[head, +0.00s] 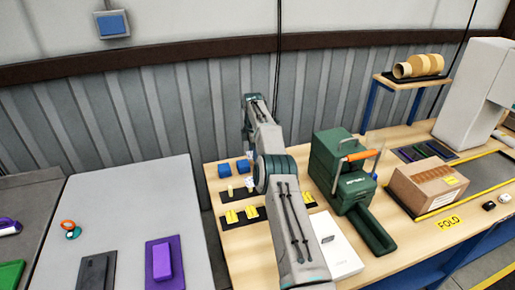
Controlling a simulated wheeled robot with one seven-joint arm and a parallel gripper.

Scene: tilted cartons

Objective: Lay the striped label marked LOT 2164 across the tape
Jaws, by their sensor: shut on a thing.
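Several small yellow labels lie on a dark mat (218,217) on the wooden bench, left of my arm, among them a left one (231,216) and a middle one (251,212). Their print and stripes are too small to read. A brown carton (425,189) sits tilted on the right part of the bench, with a yellow marking (450,180) on it; I cannot make out the tape clearly. My arm stands in front of the labels. A small pale piece beside it may be part of my gripper (250,184); the fingertips and anything between them are hidden.
A green machine (340,160) with an orange handle stands between my arm and the carton. A white box (340,254) lies in front. Two blue blocks stand behind the labels. A shelf (412,78) holds tape rolls. A grey table (120,215) is at the left.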

